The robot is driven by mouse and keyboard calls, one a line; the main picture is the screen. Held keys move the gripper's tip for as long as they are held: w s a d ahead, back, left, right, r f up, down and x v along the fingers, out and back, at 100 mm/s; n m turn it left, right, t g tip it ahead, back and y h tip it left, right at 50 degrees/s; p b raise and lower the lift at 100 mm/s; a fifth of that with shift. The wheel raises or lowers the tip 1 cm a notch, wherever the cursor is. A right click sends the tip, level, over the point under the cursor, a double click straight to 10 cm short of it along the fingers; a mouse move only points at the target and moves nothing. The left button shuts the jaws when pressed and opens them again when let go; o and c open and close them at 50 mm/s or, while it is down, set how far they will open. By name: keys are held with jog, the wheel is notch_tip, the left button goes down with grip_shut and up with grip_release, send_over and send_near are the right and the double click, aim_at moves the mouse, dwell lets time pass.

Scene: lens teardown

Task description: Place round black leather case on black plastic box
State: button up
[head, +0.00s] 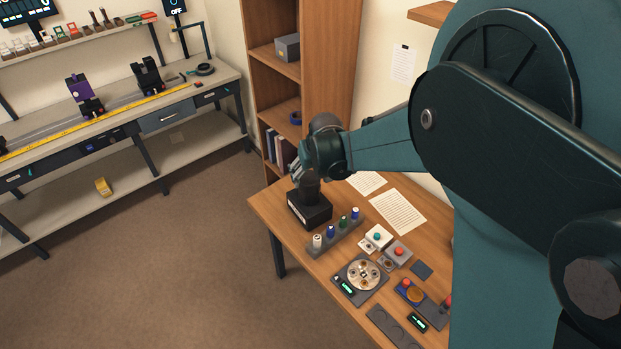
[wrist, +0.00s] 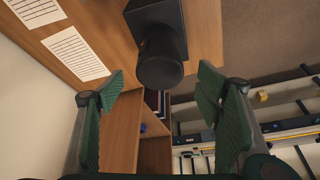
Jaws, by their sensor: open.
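The black plastic box (head: 312,214) sits near the far left corner of the wooden table. The round black leather case (head: 309,191) stands upright on top of the box and appears to rest on it. In the wrist view the case (wrist: 161,62) hides part of the box (wrist: 153,18). My gripper (head: 298,170) is above the case. In the wrist view my gripper (wrist: 161,80) is open. Its green finger pads are apart on either side, with clear gaps to the case.
Several small bottles in a grey rack (head: 335,240) stand just in front of the box. Button boxes (head: 378,237) and a round dial device (head: 361,273) lie further forward. Paper sheets (head: 398,211) lie right of the box. A wooden bookshelf (head: 312,85) rises behind.

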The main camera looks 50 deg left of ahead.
jog(key=shift+v, duration=1.75)
jog(key=shift+d, duration=0.1)
